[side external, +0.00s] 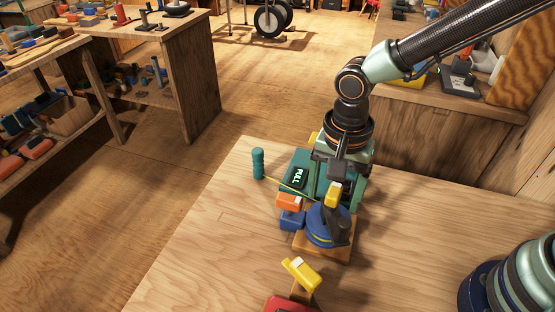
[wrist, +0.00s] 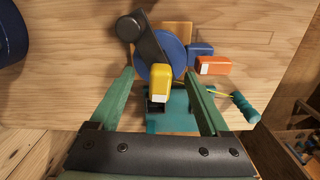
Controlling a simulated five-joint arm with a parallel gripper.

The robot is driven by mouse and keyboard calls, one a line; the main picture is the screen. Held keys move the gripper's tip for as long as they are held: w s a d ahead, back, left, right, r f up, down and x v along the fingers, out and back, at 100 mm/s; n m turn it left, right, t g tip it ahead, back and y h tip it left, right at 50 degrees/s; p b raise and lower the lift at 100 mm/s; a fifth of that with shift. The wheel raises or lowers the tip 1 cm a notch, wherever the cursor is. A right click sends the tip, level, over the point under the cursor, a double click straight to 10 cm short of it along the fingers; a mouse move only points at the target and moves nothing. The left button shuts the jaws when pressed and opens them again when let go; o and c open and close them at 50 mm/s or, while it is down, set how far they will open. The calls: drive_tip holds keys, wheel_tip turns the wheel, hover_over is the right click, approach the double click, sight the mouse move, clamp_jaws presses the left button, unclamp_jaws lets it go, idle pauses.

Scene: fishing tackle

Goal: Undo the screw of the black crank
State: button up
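The black crank (wrist: 148,42) lies across a blue disc (wrist: 172,62) on a wooden block in the wrist view. A yellow piece with a pale end (wrist: 160,82) stands at the crank's near end. The crank also shows in the side view (side external: 340,228), with the yellow piece (side external: 333,194) above it. No separate screw head can be made out. My gripper (wrist: 158,76) is open, its two green fingers apart on either side of the yellow piece. I cannot tell whether either finger touches it. In the side view my gripper (side external: 336,190) is over the reel.
A teal box marked PULL (side external: 298,176) stands behind the reel. Orange (side external: 289,202) and blue (side external: 292,219) blocks sit beside it. A yellow-topped post (side external: 301,272) stands in front. The table's left part is clear.

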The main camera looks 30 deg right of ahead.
drive_tip(key=shift+r, duration=3.5)
drive_tip(key=d+r+n+t, duration=0.2)
drive_tip(key=d+n, duration=0.3)
drive_tip(key=d, duration=0.5)
drive_tip(key=s+d+r+n+t, duration=0.1)
drive_tip(key=d+r+n+t, duration=0.2)
drive_tip(key=d, duration=0.7)
wheel_tip(320, 180, up, 3)
drive_tip(key=shift+f+n+t, duration=0.2)
drive_tip(key=shift+n+t, duration=0.1)
drive_tip(key=shift+n, duration=0.8)
